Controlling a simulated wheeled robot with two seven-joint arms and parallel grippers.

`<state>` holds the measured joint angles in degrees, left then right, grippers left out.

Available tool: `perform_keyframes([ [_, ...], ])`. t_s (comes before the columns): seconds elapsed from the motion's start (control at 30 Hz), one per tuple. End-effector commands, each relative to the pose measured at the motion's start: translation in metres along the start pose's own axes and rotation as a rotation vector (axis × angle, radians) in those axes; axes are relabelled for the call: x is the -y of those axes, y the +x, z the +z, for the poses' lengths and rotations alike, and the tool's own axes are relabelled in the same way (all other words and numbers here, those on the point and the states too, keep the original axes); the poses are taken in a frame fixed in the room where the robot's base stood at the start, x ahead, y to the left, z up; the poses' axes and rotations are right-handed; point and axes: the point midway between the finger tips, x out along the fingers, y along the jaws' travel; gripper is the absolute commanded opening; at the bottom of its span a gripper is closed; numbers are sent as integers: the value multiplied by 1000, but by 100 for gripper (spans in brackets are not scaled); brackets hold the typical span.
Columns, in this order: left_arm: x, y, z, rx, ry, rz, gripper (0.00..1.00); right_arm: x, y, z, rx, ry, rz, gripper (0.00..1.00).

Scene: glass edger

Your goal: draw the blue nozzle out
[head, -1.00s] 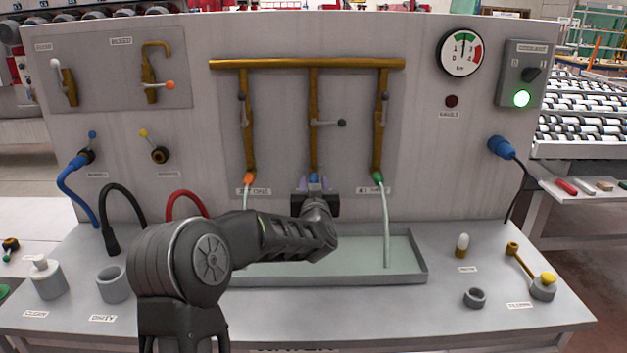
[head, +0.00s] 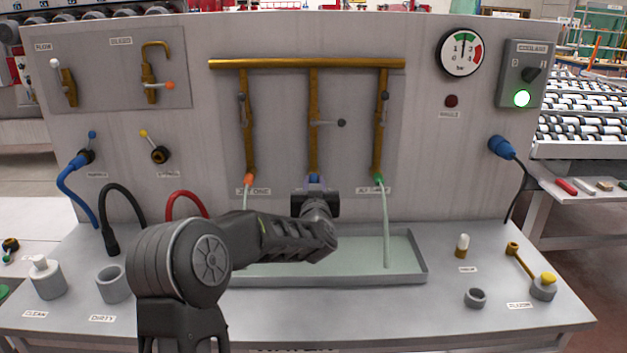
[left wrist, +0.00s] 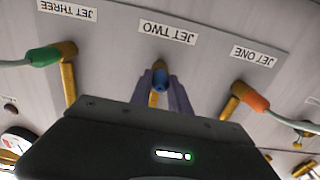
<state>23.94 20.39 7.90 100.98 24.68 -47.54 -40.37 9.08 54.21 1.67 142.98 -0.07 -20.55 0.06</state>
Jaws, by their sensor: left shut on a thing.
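The blue nozzle (head: 314,178) sits at the lower end of the middle brass pipe (head: 314,140). In the left wrist view the blue nozzle (left wrist: 160,82) shows under the JET TWO label, between the purple-grey fingers. My left gripper (head: 314,186) is shut on the blue nozzle, and its body hides much of what lies below. In the left wrist view my left gripper (left wrist: 160,88) covers the lower middle. My right gripper is in neither view.
An orange nozzle (head: 249,179) and a green nozzle (head: 378,179) sit on either side, each with a pale stream running down. A shallow tray (head: 424,268) lies below. A small ring (head: 475,298) and a white-topped plug (head: 462,245) stand on the right of the bench.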

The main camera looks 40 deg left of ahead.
Motion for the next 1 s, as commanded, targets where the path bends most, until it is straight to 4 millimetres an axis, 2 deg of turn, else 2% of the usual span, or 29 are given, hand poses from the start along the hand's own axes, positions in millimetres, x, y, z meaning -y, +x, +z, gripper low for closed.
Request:
perform_keyframes([
  [1.0, 0, -14, 0, 0, 0, 1, 0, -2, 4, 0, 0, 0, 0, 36],
])
